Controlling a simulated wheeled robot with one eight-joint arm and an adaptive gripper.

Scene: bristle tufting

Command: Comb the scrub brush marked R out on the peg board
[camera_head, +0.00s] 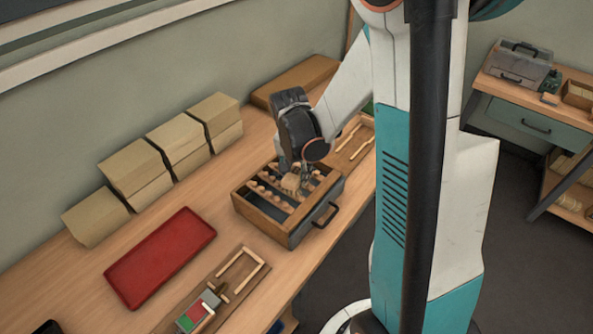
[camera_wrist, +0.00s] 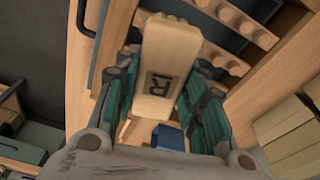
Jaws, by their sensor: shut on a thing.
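The scrub brush marked R (camera_wrist: 165,70) has a pale wooden block with a dark R on its face. My gripper (camera_wrist: 157,95) is shut on it, with a green finger on each side. In the head view my gripper (camera_head: 300,176) is low over the peg board, and the brush (camera_head: 291,183) shows as a small pale block below it. The peg board (camera_head: 240,205) is a wooden frame with a dark inside and rows of round pegs. Pegs (camera_wrist: 235,20) also show beside the brush in the wrist view.
A red tray (camera_head: 160,258) lies left of the peg board. A wooden rack (camera_head: 225,285) with coloured blocks is in front. Cardboard boxes (camera_head: 180,140) line the wall. A long tray (camera_head: 355,140) lies behind the board. A black handle (camera_head: 326,215) sticks out at its front.

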